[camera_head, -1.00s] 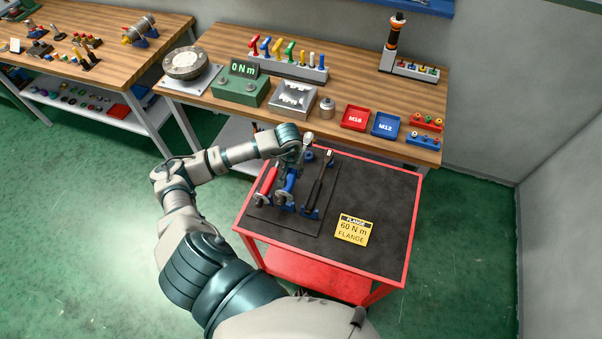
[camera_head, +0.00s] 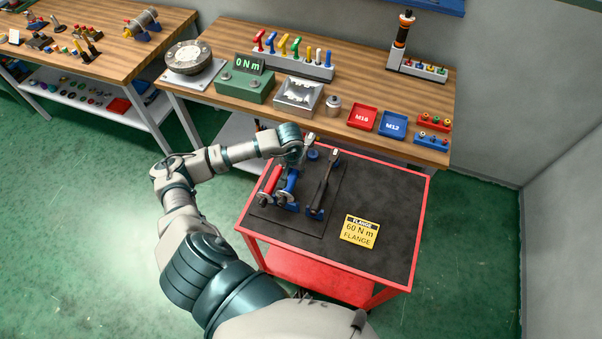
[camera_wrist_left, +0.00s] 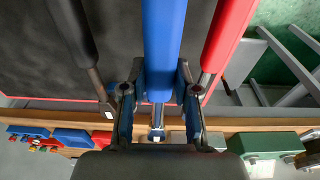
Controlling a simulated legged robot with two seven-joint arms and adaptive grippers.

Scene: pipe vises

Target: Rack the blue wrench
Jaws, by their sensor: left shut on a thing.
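The blue wrench (camera_head: 290,184) is on the red cart between a red-handled wrench (camera_head: 270,180) and a black-handled wrench (camera_head: 323,182). My left gripper (camera_head: 296,165) is at the far part of the blue wrench, and my wrist partly hides the grip. In the left wrist view the blue handle (camera_wrist_left: 163,40) runs between the two fingers of my left gripper (camera_wrist_left: 158,100), which is shut on it. The red handle (camera_wrist_left: 228,35) and black handle (camera_wrist_left: 73,35) lie apart on either side. Whether the blue wrench rests fully in its holder cannot be told. My right gripper is not in view.
The red cart (camera_head: 425,195) has a dark top with a yellow "60 N m FLANGE" card (camera_head: 360,231). Its right side is clear. Behind it, a wooden bench holds a green "0 N m" gauge (camera_head: 245,85), a red M16 tray (camera_head: 362,117) and a blue M12 tray (camera_head: 392,125).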

